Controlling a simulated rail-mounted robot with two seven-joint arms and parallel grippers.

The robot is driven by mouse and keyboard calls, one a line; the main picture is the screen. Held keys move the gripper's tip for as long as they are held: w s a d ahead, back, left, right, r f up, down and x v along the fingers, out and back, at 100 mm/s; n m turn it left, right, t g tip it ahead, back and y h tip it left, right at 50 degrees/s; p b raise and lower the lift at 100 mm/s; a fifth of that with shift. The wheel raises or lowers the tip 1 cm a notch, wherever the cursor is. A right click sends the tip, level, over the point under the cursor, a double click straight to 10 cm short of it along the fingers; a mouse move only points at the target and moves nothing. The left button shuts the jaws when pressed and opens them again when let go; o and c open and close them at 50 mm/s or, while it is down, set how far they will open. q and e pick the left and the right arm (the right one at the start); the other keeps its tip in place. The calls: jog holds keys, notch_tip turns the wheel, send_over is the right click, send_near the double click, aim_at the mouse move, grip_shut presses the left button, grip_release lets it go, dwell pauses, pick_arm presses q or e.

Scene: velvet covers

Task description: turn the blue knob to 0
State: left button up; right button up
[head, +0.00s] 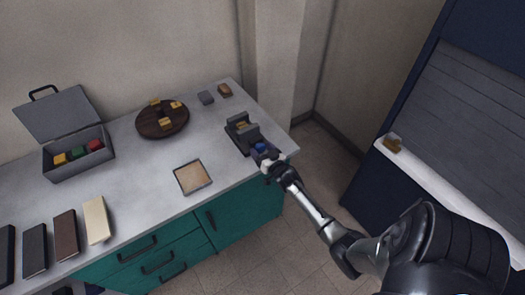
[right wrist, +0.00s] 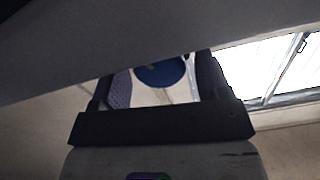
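The blue knob (head: 260,147) is on the front of a dark grey device (head: 241,130) near the right end of the grey counter. In the right wrist view the knob (right wrist: 160,73) is a blue disc with a small dark mark, partly cut off at its top by a grey surface. My right gripper (head: 267,159) is at the knob, coming from the front right. Its fingers (right wrist: 160,88) are apart, one on each side of the disc, with a narrow pale gap at the right. Contact cannot be made out. No 0 mark is readable. My left gripper is not in view.
A tan square tray (head: 192,177) lies left of the device. A round brown board (head: 162,119) with yellow blocks, an open grey case (head: 78,152) and several book-like slabs (head: 96,220) stand farther left. A navy cabinet (head: 430,120) is at right.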

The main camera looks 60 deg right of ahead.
jog(key=c, duration=0.8)
jog(key=shift+n, duration=0.4)
jog(key=shift+r+n+p, duration=0.1)
jog(key=shift+n+p, duration=0.2)
jog(key=shift+n, duration=0.2)
jog(key=n, duration=0.2)
jog(key=shift+n, duration=0.3)
jog(key=shift+a+n, duration=0.1)
jog(key=shift+n, duration=2.5)
jog(key=o, duration=0.9)
